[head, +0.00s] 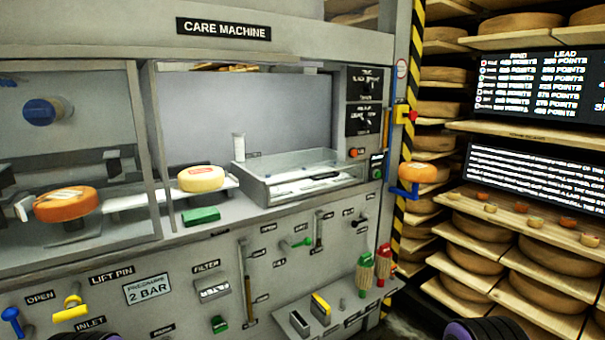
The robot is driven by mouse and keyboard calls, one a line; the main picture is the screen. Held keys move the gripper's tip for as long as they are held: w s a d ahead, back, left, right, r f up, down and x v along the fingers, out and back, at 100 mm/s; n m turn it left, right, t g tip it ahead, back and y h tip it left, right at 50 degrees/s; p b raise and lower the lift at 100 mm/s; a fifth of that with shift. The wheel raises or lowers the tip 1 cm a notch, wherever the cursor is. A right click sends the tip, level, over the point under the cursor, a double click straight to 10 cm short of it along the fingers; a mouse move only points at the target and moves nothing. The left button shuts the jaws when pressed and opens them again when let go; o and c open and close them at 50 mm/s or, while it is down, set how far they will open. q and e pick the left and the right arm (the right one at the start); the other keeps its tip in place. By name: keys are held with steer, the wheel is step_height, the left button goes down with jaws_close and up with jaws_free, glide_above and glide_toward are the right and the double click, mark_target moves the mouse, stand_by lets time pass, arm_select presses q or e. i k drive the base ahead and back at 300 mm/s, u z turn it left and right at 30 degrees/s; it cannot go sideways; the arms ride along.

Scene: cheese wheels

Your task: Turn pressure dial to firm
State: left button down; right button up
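I cannot make out with certainty which control is the pressure dial. Two black panels with small white lettering, an upper one (364,84) and a lower one (364,120), sit on the right column of the care machine (250,50). Their text and settings are too small to read. A round blue knob (41,111) is behind the left window. A sign (148,288) on the lower front reads "2 BAR". Dark ribbed, purple-edged parts of my arms show at the bottom edge. Neither gripper's fingers are in view.
An orange cheese (66,204) and a pale cheese (201,179) sit in the machine. A clear-walled tray (300,178) stands right of them. Levers and a small shelf (335,312) project from the lower front. Cheese racks (490,265) and screens (540,85) are at right.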

mark_target(366, 123)
steer(key=z, duration=0.8)
steer(key=i, duration=0.9)
steer(key=z, duration=0.4)
steer(key=i, duration=0.85)
steer(key=u, duration=0.5)
